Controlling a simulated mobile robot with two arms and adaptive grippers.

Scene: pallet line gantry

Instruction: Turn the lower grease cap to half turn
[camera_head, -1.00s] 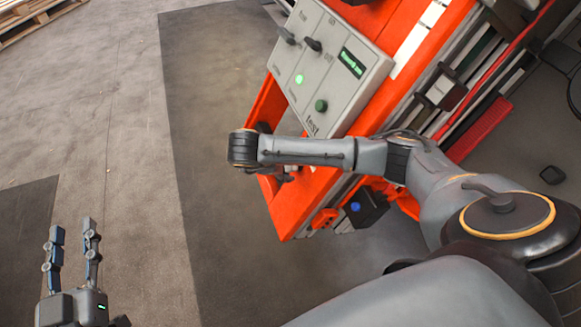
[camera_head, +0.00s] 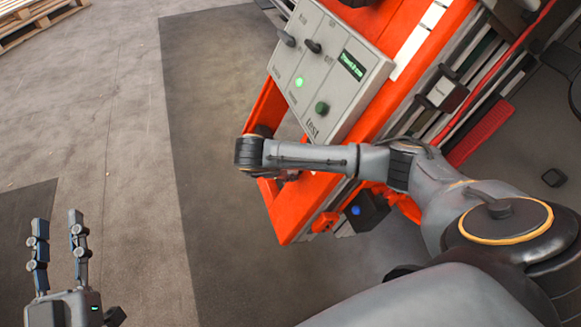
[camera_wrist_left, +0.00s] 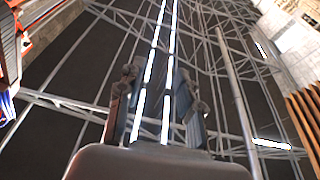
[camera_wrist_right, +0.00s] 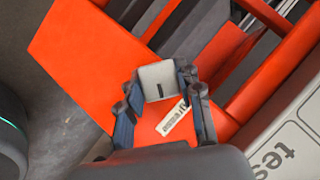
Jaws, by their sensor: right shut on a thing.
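A light grey cap (camera_wrist_right: 157,80) with a short dark mark on its face shows in the right wrist view, in front of an orange panel (camera_wrist_right: 90,60). It looks like the lower grease cap; no second cap can be made out. My right gripper (camera_wrist_right: 160,88) has one finger on each side of the cap and is shut on it. In the head view my right wrist hides the cap and most of that gripper. My left gripper (camera_head: 58,222) is open and empty over the floor at lower left. Its parted fingers also show in the left wrist view (camera_wrist_left: 155,90).
The orange machine carries a grey control box (camera_head: 325,75) with knobs, a green light and a small display, just above my right wrist. A black box with a blue button (camera_head: 365,211) sits on its lower side. A wooden pallet (camera_head: 35,15) lies far left. The floor between is clear.

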